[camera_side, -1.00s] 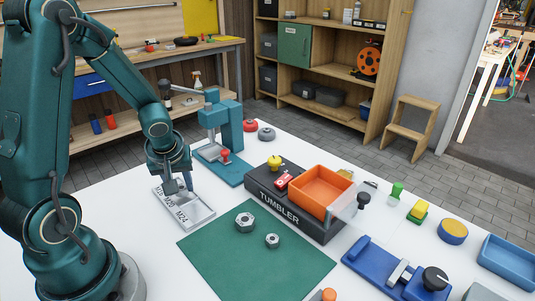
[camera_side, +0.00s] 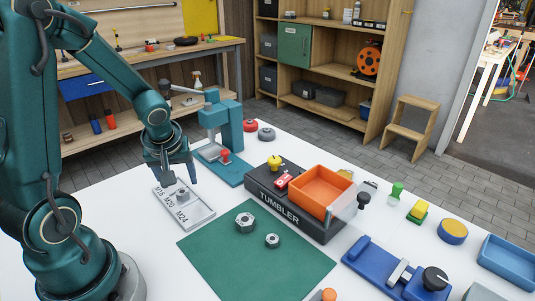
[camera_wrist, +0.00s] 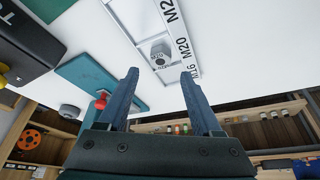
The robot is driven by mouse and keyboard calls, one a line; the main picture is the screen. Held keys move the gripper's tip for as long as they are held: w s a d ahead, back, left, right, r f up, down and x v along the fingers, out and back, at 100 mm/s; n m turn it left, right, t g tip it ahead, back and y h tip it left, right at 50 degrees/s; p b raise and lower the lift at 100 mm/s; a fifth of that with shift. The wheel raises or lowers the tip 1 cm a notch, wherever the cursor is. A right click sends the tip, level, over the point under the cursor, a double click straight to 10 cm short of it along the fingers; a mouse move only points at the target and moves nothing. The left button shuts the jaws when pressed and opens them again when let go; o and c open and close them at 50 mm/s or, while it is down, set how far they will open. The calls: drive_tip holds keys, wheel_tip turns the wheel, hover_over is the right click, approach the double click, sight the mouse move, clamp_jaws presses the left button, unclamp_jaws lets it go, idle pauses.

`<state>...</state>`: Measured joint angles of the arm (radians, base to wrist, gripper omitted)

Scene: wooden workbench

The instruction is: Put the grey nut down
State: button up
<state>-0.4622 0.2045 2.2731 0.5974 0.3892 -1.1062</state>
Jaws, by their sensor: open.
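A grey nut (camera_side: 182,194) sits in the white tray (camera_side: 197,220) marked M16, M20 and M24. In the wrist view the nut (camera_wrist: 160,51) lies beside the M20 label, in the middle compartment of the tray (camera_wrist: 139,14). My gripper (camera_side: 179,180) is open just above the tray, its two fingers apart on either side of the nut and not holding it. In the wrist view my gripper (camera_wrist: 160,73) is empty between the fingertips. Two more grey nuts, a larger one (camera_side: 245,222) and a smaller one (camera_side: 272,241), lie on the green mat (camera_side: 255,270).
A teal press (camera_side: 228,125) stands behind the tray. A black tumbler (camera_side: 285,212) with an orange bin (camera_side: 320,185) is to the right. A blue fixture (camera_side: 385,270) lies at the front right. The white bench between tray and mat is clear.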

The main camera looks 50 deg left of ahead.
drive_tip(key=v, duration=0.9)
drive_tip(key=s+d+r+m+t+h, duration=0.1)
drive_tip(key=s+d+m+h, duration=0.1)
drive_tip(key=d+m, duration=0.4)
drive_tip(key=s+d+r+m+t+h, duration=0.2)
drive_tip(key=s+d+m, duration=0.1)
drive_tip(key=d+m, duration=0.3)
drive_tip(key=shift+d, duration=0.8)
